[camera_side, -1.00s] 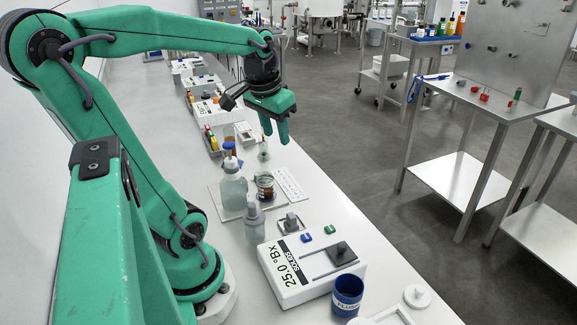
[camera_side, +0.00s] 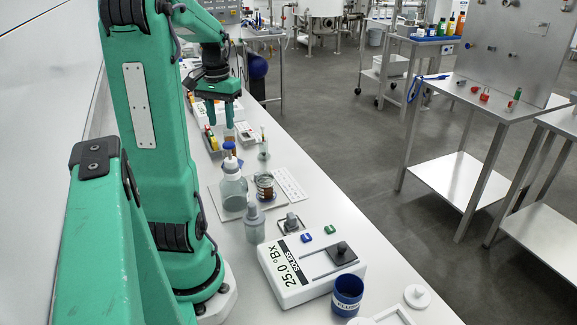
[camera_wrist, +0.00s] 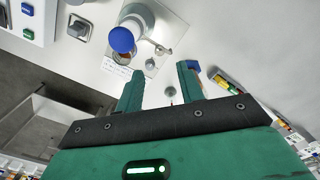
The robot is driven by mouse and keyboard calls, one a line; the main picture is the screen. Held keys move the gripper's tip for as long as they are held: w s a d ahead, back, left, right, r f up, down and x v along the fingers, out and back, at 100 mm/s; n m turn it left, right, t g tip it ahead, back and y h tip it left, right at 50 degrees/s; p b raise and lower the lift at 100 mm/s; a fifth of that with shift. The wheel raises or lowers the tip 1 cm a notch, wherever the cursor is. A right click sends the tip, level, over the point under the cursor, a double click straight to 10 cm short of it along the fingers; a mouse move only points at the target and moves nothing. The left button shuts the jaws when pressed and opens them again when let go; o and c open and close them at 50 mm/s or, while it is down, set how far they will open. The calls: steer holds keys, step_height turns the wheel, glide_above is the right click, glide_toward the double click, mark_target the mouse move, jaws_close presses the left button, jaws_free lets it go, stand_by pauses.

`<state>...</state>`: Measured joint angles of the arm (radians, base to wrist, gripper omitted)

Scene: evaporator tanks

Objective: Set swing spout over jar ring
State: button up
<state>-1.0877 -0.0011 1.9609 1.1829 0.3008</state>
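My gripper (camera_side: 220,121) hangs over the bench beyond the bottles in the side view, fingers pointing down. In the wrist view its two fingers (camera_wrist: 160,80) stand apart with nothing held between them. A glass jar with amber-brown bands (camera_side: 264,186) stands on a thin plate, nearer the side camera than my gripper. A clear bottle (camera_side: 233,192) with a blue top (camera_side: 229,148) stands left of the jar. In the wrist view the blue top (camera_wrist: 121,40) is above the left finger, and a small metal piece (camera_wrist: 162,50) lies beside it. I cannot clearly tell the swing spout or the jar ring.
A grey squeeze bottle (camera_side: 254,222) and a white instrument box (camera_side: 310,268) stand nearer the side camera, with a blue cup (camera_side: 347,295) beside the box. A small clear vessel (camera_side: 263,150) stands behind the jar. Trays of small items line the far bench.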

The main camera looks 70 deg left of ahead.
steer(key=shift+f, duration=3.9)
jaws_close()
